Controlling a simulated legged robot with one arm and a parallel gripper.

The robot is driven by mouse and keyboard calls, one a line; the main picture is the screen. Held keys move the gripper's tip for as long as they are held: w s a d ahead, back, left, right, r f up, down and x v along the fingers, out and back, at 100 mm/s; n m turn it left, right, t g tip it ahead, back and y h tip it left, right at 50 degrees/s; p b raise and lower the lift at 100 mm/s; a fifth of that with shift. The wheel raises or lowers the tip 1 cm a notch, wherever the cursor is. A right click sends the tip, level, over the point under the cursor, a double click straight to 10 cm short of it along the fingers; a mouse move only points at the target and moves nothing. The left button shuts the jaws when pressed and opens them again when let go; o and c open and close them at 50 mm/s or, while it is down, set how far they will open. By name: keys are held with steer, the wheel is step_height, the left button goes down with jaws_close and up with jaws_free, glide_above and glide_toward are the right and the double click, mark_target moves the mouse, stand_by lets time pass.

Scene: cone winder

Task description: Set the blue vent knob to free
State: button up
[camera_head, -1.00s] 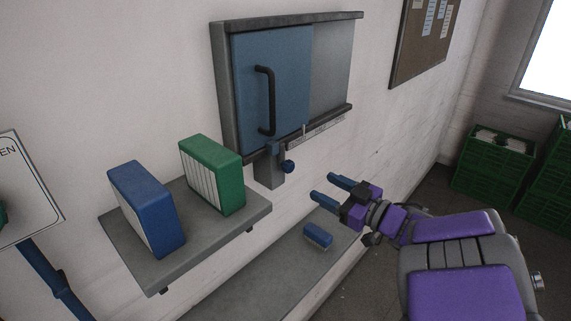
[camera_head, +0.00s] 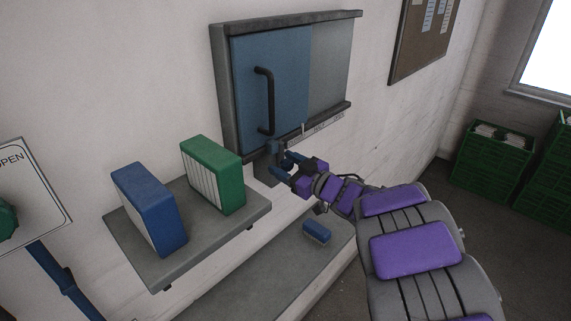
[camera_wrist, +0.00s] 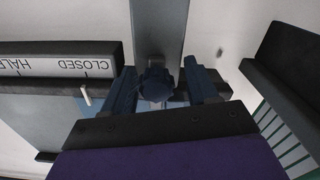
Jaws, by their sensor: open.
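The blue knob (camera_wrist: 155,84) sits below the vent on a grey bracket (camera_wrist: 158,28), which also shows in the head view (camera_head: 265,172). In the wrist view the knob is between the two fingers of my open gripper (camera_wrist: 162,87), and I cannot tell whether they touch it. In the head view my gripper (camera_head: 284,163) largely hides the knob. The vent has a blue panel (camera_head: 250,80) with a black handle (camera_head: 266,100). Its label strip (camera_wrist: 60,66) reads CLOSED and part of HALF, upside down. A white pointer (camera_wrist: 86,95) stands by CLOSED. No free marking is readable.
A shelf (camera_head: 150,262) left of my gripper holds a blue binder (camera_head: 150,210) and a green binder (camera_head: 213,175). A blue block (camera_head: 316,232) lies on the lower ledge (camera_head: 255,275). Green crates (camera_head: 495,155) stand at the right. The floor between is clear.

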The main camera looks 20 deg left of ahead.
steer(key=shift+w+d, duration=0.15)
steer(key=shift+d, duration=0.2)
steer(key=shift+c, duration=0.7)
steer(key=shift+a, duration=0.1)
jaws_close()
